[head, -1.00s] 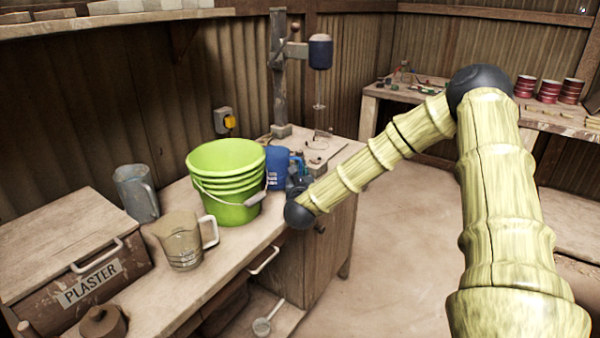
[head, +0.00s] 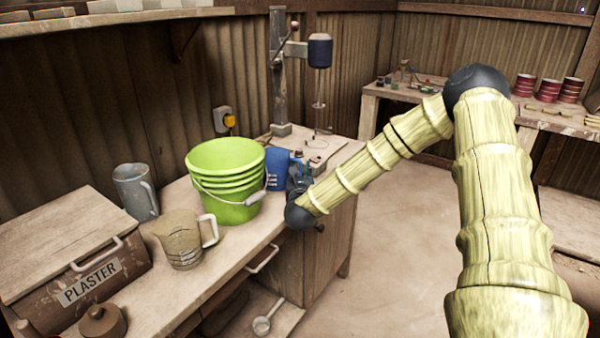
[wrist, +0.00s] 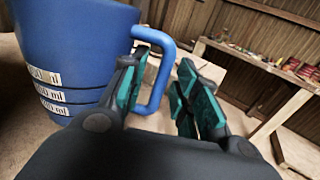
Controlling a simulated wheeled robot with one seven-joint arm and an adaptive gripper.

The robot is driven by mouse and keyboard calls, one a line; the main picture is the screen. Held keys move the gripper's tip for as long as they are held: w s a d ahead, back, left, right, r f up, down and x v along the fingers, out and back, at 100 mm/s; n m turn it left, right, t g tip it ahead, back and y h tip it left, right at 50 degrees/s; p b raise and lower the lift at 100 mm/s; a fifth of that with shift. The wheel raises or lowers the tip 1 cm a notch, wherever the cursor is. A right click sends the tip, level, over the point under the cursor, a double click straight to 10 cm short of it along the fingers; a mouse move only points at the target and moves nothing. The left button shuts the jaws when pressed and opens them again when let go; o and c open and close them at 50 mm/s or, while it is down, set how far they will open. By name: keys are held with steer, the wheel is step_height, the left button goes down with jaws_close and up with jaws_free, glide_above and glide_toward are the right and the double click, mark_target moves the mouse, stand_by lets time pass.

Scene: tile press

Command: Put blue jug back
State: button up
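The blue jug (head: 277,170) stands on the workbench just right of the green buckets, upright, partly hidden by them in the head view. In the wrist view the blue jug (wrist: 75,45) fills the left side, with volume labels on its wall and its handle (wrist: 165,75) on the right. My gripper (wrist: 166,65) is open at the handle. The handle lies between the two fingers, with a clear gap to the right finger. The left finger is close to the handle; I cannot tell whether it touches. In the head view my gripper (head: 300,184) is small and partly hidden.
Green stacked buckets (head: 225,185) stand left of the blue jug. A clear beige jug (head: 180,242), a grey jug (head: 135,190) and a plaster box (head: 75,265) are farther left. A mixer stand (head: 280,75) rises behind. The floor at right is open.

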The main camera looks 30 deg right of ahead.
steer(key=shift+s+a, duration=0.1)
steer(key=shift+s, duration=0.1)
steer(key=b+v, duration=0.2)
steer(key=v, duration=0.9)
steer(key=shift+s, duration=0.25)
